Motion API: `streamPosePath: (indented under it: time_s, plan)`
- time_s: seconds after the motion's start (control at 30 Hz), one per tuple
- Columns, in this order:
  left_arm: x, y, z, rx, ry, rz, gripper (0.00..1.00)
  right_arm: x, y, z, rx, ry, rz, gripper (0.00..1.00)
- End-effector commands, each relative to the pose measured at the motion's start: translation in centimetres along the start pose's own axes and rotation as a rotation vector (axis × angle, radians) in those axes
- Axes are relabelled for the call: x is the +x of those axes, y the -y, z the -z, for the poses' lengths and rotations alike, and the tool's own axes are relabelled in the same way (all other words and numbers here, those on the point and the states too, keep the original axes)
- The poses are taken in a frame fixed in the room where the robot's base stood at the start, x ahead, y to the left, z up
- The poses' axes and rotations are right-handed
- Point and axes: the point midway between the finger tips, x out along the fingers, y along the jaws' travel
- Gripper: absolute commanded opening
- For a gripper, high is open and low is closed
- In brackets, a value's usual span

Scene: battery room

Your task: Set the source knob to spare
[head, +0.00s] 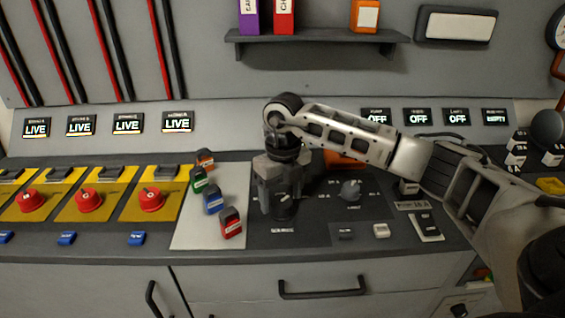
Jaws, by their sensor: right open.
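The source knob (284,211) is a dark round knob on the dark panel, with a small label below it that seems to read SOURCE. My right gripper (280,200) points down over it, open, with its fingers around or just above the knob. I cannot tell whether they touch it. The gripper hides most of the knob and its position marks, so its setting cannot be read. My left gripper is not in view.
Right of the gripper is another grey knob (350,190). Several coloured padlock-like blocks stand on a pale plate (185,235) to the left, beside red knobs (152,200) on yellow plates. A shelf (315,40) hangs above. A drawer handle (321,288) is below.

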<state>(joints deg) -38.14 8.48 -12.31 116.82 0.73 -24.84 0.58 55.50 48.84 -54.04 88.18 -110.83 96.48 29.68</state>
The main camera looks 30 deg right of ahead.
Motion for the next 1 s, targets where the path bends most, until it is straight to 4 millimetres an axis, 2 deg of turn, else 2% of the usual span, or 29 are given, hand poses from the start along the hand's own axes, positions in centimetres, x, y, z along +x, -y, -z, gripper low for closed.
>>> streamPosePath:
  time_s: [0.3, 0.5, 0.7, 1.0]
  plan:
    - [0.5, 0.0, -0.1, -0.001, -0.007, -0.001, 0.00, -7.5, 0.0, -0.1, 0.001, 0.009, 0.000, 0.68]
    - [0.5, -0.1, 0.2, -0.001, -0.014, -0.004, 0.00, -11.8, 0.0, -0.1, 0.001, 0.007, -0.001, 0.68]
    - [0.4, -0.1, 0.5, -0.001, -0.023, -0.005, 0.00, -14.0, 0.0, 0.0, 0.002, 0.004, -0.001, 0.68]
    - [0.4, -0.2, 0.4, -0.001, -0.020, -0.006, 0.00, -14.5, 0.0, 0.0, 0.002, 0.002, 0.000, 0.68]
